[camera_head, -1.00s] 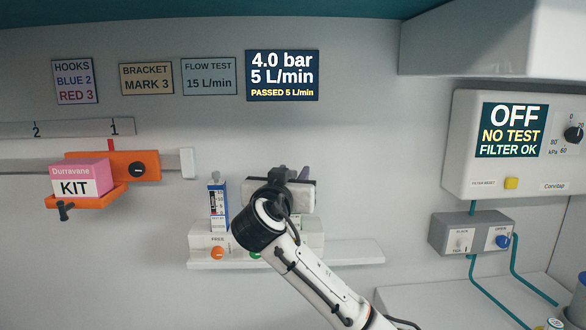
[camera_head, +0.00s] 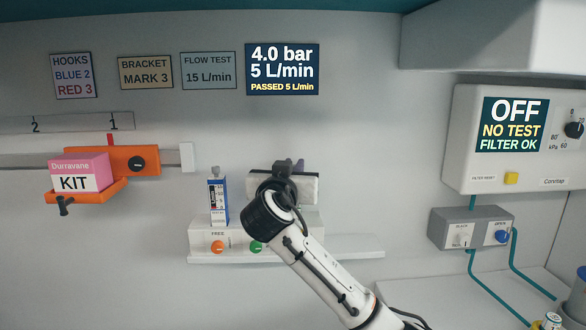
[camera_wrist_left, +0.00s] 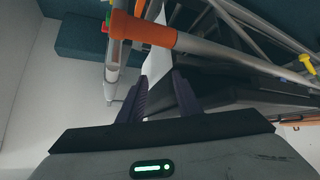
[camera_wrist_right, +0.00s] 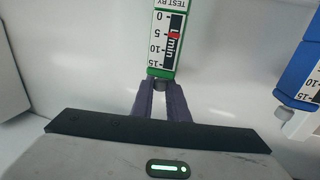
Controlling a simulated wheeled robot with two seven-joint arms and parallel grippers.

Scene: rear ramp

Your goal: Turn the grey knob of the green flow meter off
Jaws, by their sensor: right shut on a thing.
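The green flow meter (camera_wrist_right: 167,40) stands in the middle of the right wrist view, with a red mark on its scale near 5. Its grey knob (camera_wrist_right: 161,85) sits at its lower end. My right gripper (camera_wrist_right: 161,88) is shut on this knob. In the head view my right gripper (camera_head: 288,168) and wrist hide the green flow meter. My left gripper (camera_wrist_left: 160,85) shows only in the left wrist view, open, with nothing held between its fingers.
The blue flow meter (camera_head: 218,203) stands to the left of my right gripper. A white shelf (camera_head: 345,246) lies below it. The wall display (camera_head: 282,73) reads 4.0 bar, 5 L/min, passed. A KIT box (camera_head: 75,183) sits in an orange bracket (camera_head: 115,190) at left.

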